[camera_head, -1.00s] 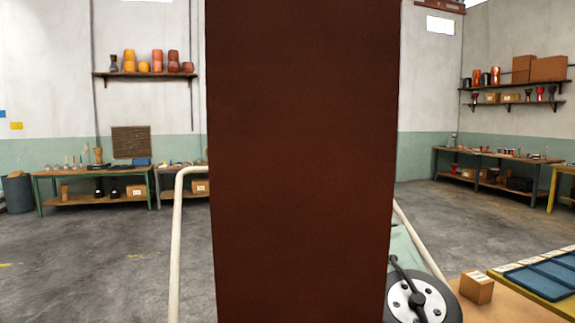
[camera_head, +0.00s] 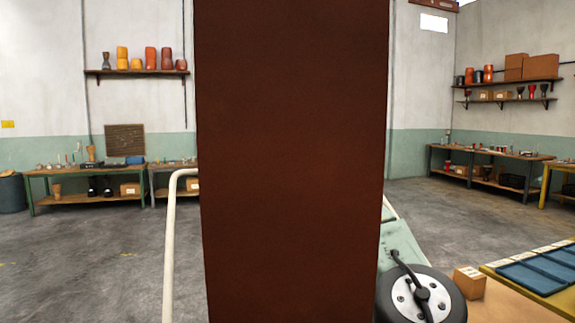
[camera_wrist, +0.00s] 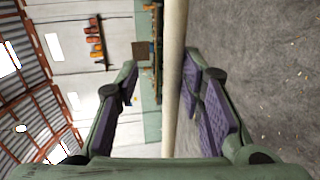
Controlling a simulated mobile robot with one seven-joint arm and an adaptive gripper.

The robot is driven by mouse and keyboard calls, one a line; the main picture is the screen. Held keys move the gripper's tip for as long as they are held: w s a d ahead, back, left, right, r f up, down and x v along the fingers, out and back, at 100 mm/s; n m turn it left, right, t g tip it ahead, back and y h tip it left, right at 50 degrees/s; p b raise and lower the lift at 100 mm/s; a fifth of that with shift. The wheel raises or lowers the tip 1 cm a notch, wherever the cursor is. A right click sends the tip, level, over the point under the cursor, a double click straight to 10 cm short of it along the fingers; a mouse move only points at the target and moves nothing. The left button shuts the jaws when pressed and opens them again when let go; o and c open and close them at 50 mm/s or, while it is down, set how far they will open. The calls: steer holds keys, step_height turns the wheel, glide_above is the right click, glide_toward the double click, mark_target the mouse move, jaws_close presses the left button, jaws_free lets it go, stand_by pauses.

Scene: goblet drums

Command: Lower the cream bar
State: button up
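The cream bar (camera_head: 170,240) is a bent tube. In the head view its left leg rises at the left of the hidden middle and curves over at the top; a short cream piece (camera_head: 390,207) shows at the right. In the wrist view the bar (camera_wrist: 174,80) runs from the top edge down to the gripper's base. My gripper (camera_wrist: 160,62) is open, its green fingers with purple pads on either side of the bar in the picture. The bar looks nearer the right finger. I cannot tell its depth between them. The gripper is hidden in the head view.
A pale green panel (camera_head: 403,245) and a black-rimmed wheel (camera_head: 424,298) are at the lower right. A cardboard box (camera_head: 469,283) and blue trays (camera_head: 535,275) stand beyond. Benches (camera_head: 85,174) line the back. The grey floor at left (camera_head: 90,260) is clear.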

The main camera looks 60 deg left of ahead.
steer(key=v, duration=1.1)
steer(key=shift+d, duration=0.2)
steer(key=shift+f, duration=0.1)
